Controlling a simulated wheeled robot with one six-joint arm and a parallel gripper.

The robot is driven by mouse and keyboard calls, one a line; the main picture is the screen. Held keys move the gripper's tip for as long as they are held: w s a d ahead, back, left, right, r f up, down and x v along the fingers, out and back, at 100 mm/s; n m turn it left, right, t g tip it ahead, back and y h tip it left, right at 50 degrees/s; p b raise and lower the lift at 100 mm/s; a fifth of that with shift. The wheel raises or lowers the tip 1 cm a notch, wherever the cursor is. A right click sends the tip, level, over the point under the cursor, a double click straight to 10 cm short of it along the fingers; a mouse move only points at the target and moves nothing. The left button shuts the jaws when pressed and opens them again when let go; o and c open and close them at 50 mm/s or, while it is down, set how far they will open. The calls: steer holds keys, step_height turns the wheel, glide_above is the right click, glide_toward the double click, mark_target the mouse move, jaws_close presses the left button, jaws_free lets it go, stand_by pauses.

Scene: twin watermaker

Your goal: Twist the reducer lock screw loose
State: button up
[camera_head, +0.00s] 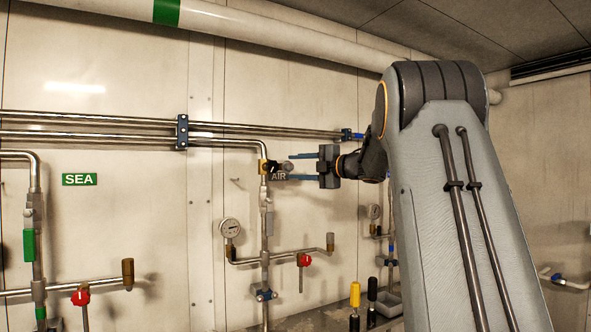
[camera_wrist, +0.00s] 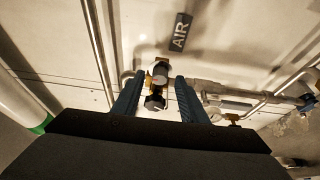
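The reducer (camera_head: 264,167) is a small brass-yellow and black fitting on the AIR pipe, left of the AIR sign. It also shows in the wrist view (camera_wrist: 160,77). A dark round knob (camera_wrist: 155,102), which looks like the lock screw, sticks out from it toward the wrist camera. My gripper (camera_head: 290,167) points left at the fitting. Its two blue fingers stand apart, one on each side of the knob in the wrist view (camera_wrist: 157,84). Gaps show between the knob and both fingers, and nothing is held. How far the fingertips reach along the knob is hard to tell.
Steel pipes (camera_head: 90,124) run along the wall, held by a blue clamp (camera_head: 182,132). A pressure gauge (camera_head: 230,228) and red valve (camera_head: 304,260) sit lower down. Yellow and black handles (camera_head: 355,294) stand below. The space left of my gripper's fitting is mostly bare wall.

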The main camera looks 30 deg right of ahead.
steer(key=b+v, duration=0.1)
steer(key=v, duration=0.6)
steer(key=shift+w+a, duration=0.1)
steer(key=w+a+f+m+t+h, duration=0.1)
steer(key=w+a+f+m+h, duration=0.25)
steer(key=f+m, duration=0.2)
steer(key=s+a+f+m+g+h, duration=0.2)
steer(key=s+a+f+m, duration=0.15)
steer(key=f, duration=0.45)
steer(key=s+a+f+m+g+h, duration=0.2)
steer(key=f+m, duration=0.3)
steer(key=f, duration=0.3)
steer(key=s+a+f+m+g+h, duration=0.2)
steer(key=a+f+m, duration=0.15)
steer(key=f, duration=0.45)
steer(key=s+a+f+m+g, duration=0.1)
steer(key=s+a+f+g, duration=0.2)
steer(key=s, duration=0.7)
steer(key=s+a+f+m+g+y, duration=0.1)
steer(key=s+a+f+m+g, duration=0.1)
steer(key=s+a+f+g, duration=0.2)
steer(key=s+a+f+m+g+y, duration=0.1)
steer(key=s+a+f+g, duration=0.3)
steer(key=s, duration=1.4)
steer(key=a+f+m, duration=0.1)
steer(key=a+f, duration=0.3)
steer(key=f, duration=0.4)
